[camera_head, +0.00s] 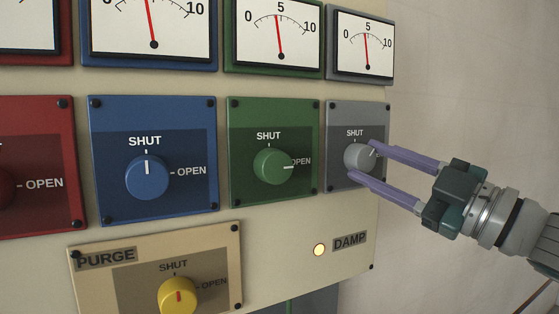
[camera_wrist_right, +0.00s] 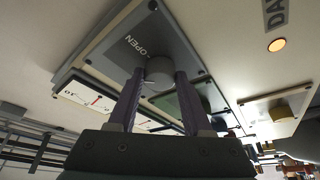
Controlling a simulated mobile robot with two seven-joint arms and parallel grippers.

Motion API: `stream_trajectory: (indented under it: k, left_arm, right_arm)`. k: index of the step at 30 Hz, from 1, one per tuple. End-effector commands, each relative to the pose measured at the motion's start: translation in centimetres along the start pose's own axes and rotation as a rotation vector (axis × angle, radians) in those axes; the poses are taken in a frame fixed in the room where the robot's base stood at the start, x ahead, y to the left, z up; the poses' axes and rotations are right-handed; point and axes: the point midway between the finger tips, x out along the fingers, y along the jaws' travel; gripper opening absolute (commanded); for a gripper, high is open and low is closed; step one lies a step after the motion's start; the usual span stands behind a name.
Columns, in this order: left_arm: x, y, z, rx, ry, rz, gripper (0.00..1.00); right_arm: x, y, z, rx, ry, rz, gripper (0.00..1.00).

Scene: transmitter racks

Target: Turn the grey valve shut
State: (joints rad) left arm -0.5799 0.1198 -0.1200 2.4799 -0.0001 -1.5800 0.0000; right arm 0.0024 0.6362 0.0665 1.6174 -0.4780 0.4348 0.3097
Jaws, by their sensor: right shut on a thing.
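The grey valve (camera_head: 357,156) is a round knob on a grey plate (camera_head: 338,112) at the right end of the panel. Its white mark points up and to the right, between the SHUT label above and the right side. My right gripper (camera_head: 362,161) comes in from the right, shut on the grey knob, with one purple finger above and one below it. In the right wrist view the grey knob (camera_wrist_right: 159,70) sits between the two fingertips, below the OPEN label. The plate's OPEN label is hidden by the fingers in the head view. My left gripper is not in view.
A green valve (camera_head: 273,166) points to OPEN. A blue valve (camera_head: 147,177) and a yellow PURGE valve (camera_head: 178,296) point to SHUT. A red valve (camera_head: 6,190) is cut off at left. A lit DAMP lamp (camera_head: 319,250) is below the grey plate. Dials line the top.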

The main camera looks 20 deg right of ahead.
Motion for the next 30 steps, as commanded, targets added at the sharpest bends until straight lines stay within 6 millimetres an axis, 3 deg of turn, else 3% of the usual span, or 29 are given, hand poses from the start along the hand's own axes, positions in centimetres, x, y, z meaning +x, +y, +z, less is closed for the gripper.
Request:
stream_trajectory:
  k: [15, 30]
  left_arm:
    - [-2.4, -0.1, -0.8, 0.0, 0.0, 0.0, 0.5]
    - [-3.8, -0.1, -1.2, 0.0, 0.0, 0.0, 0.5]
  right_arm:
    - [0.1, 0.8, -0.4, -0.439, 0.002, -0.182, 0.0]
    - [0.1, 0.8, -0.4, -0.671, 0.001, -0.277, 0.0]
